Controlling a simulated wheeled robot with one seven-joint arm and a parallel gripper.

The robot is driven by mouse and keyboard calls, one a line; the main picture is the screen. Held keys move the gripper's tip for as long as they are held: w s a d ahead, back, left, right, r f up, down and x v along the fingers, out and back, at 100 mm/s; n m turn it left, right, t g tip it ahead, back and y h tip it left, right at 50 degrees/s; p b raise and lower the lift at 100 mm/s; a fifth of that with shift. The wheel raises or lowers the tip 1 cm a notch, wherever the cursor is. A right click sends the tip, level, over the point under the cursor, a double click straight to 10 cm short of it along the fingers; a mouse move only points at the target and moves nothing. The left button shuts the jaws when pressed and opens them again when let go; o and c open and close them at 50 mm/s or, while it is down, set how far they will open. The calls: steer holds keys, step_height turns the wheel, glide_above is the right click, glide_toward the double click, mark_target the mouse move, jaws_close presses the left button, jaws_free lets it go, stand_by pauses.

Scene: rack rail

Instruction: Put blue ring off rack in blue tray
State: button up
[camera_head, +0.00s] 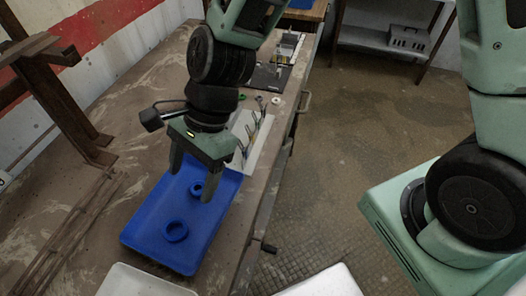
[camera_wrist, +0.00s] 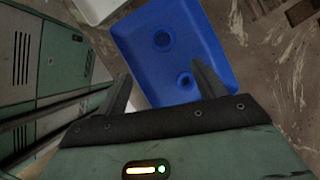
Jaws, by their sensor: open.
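The blue tray (camera_head: 150,222) lies on the table and holds two blue rings. One blue ring (camera_head: 176,231) lies near the middle of the tray. The other blue ring (camera_head: 197,188) lies nearer the tray's far end, close to my gripper's fingers. Both rings also show in the wrist view, one farther from the fingers (camera_wrist: 163,40) and one nearer (camera_wrist: 185,79). My gripper (camera_head: 191,180) is open above the far part of the tray, with nothing between its fingers. The rack (camera_head: 262,150), a pale board with upright pegs, stands just beyond the tray, partly hidden by my gripper.
A green ring (camera_head: 242,97) and a white ring (camera_head: 275,100) lie on the table beyond the rack. A white tray (camera_head: 140,282) is at the near edge. A brown metal frame (camera_head: 75,120) stands at the left.

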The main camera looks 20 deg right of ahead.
steer(key=s+d+r+n+t+h, duration=0.1)
steer(key=s+d+r+n+h, duration=0.1)
steer(key=s+d+r+n, duration=0.2)
steer(key=s+d+r+n+t+h, duration=0.1)
steer(key=s+d+r+n, duration=0.3)
steer(key=d+n, duration=0.5)
steer(key=shift+d+n+h, duration=0.35)
steer(key=shift+n+h, duration=0.55)
steer(key=shift+n, duration=2.7)
